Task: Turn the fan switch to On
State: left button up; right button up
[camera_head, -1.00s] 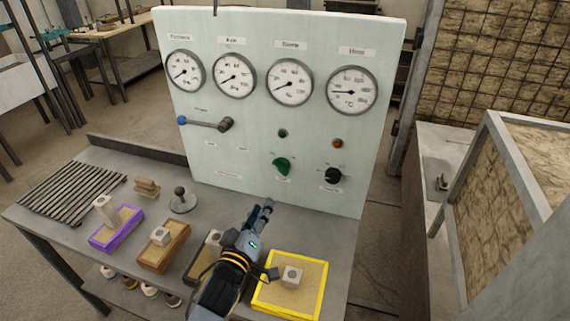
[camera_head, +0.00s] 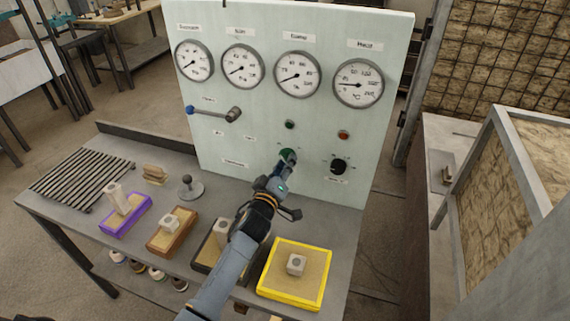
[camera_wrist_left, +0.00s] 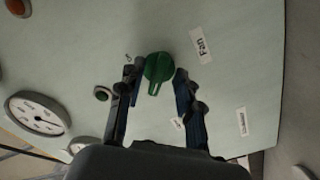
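The green fan knob (camera_head: 285,153) is on the lower part of the pale panel, partly hidden by my left gripper (camera_head: 290,160). In the left wrist view the knob (camera_wrist_left: 158,69) shows its pointer aimed toward the bottom of the picture. A "Fan" label (camera_wrist_left: 201,45) is beside it. My left gripper (camera_wrist_left: 158,88) is open, one finger on each side of the knob, with its tips close to the panel. I cannot tell whether the fingers touch the knob. My right gripper is in neither view.
A black knob (camera_head: 338,166) is right of the green one. Several gauges and a blue-tipped lever (camera_head: 212,114) are above. Below my left arm, the table (camera_head: 212,194) holds small trays, including a yellow one (camera_head: 324,276).

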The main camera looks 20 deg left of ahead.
pick_arm(q)
jog(key=shift+w, duration=0.15)
grip_shut()
dwell(0.4)
jog(key=shift+a+m, duration=0.2)
jog(key=shift+m, duration=4.3)
jog(key=shift+a+m, duration=0.15)
jog(key=shift+m, duration=4.35)
